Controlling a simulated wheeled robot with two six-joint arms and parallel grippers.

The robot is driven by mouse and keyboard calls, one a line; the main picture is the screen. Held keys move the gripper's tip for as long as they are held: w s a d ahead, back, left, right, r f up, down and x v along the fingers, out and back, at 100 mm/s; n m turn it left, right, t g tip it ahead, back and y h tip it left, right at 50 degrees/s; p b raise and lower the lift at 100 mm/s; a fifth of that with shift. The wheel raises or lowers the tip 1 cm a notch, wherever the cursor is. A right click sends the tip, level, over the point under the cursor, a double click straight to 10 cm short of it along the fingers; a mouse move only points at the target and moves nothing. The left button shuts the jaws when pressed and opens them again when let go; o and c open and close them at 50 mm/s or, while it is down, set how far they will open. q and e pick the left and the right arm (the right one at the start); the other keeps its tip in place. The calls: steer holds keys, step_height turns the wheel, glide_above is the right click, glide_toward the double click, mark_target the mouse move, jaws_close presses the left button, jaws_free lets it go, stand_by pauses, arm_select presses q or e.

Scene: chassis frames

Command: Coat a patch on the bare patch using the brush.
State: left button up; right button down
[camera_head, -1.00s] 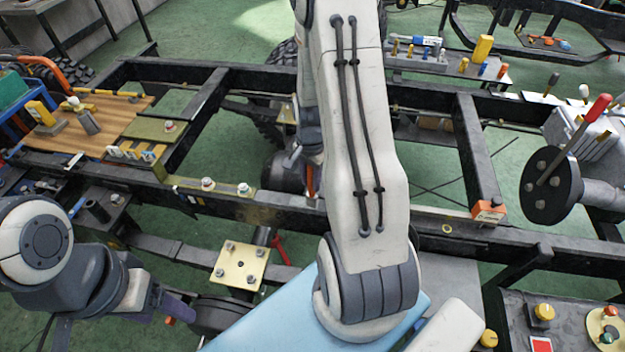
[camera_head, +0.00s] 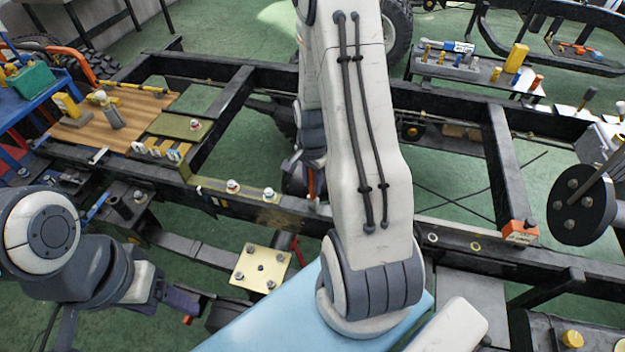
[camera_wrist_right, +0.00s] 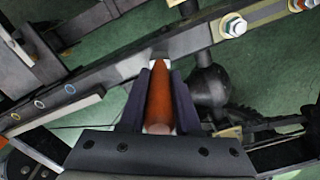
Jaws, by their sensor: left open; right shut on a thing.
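My right gripper (camera_wrist_right: 160,78) is shut on the brush (camera_wrist_right: 160,100), gripping its orange-brown handle. The brush end lies over the dark chassis rail (camera_wrist_right: 120,72) in the right wrist view; I cannot tell whether it touches. In the head view the brush's orange handle (camera_head: 311,184) shows just left of my right arm, above the near rail. A dull brownish area on that rail (camera_head: 278,216), below the bolts, looks like the bare patch. Its right part is close to my arm. My left gripper (camera_head: 190,304) is open and empty at the lower left, apart from the rail.
Bolts (camera_head: 233,187) stand on a strip along the near rail. A bolted yellowish plate (camera_head: 260,268) lies in front of it. An orange box (camera_head: 520,232) sits on the rail at right. A wooden board with tools (camera_head: 145,108) is at left.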

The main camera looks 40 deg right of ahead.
step_height(320, 180, up, 4)
steer(key=p, duration=0.2)
step_height(320, 180, up, 4)
steer(key=p, duration=0.4)
glide_above(312, 198)
steer(key=shift+w+d, duration=0.15)
steer(key=shift+d, duration=0.15)
